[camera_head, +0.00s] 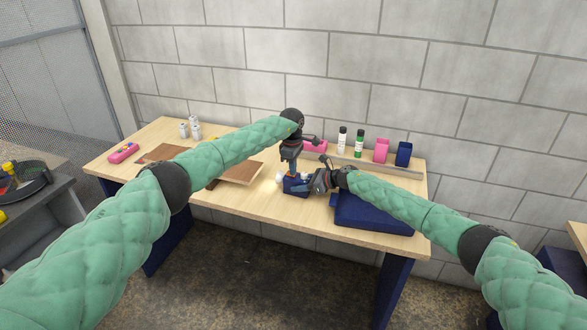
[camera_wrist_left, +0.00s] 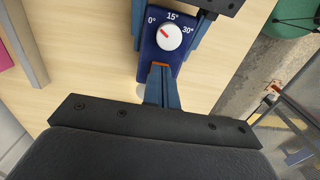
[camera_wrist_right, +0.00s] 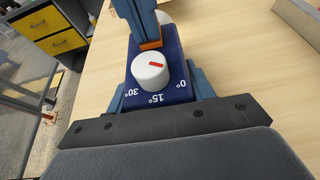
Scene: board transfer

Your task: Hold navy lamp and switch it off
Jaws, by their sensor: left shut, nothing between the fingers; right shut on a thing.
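The navy lamp (camera_head: 296,189) stands on the table between my grippers. Both wrist views show its navy body (camera_wrist_left: 151,56) with a white knob (camera_wrist_left: 169,37) marked 0°, 15° and 30°. The knob's red mark points toward the 0° side; the knob also shows in the right wrist view (camera_wrist_right: 151,70). My right gripper (camera_head: 311,186) is shut on the body, with its blue fingers on either side. My left gripper (camera_head: 292,172) points down from above, shut and empty, its orange tips (camera_wrist_left: 160,66) beside the knob. A white rounded part (camera_head: 279,178) shows next to the lamp.
A navy flat case (camera_head: 372,216) lies right of the lamp. A shelf strip (camera_head: 400,171) at the back has bottles (camera_head: 359,143), a pink cup (camera_head: 381,150) and a navy cup (camera_head: 403,153) near it. Brown boards (camera_head: 243,173) lie left. The front table edge is near the lamp.

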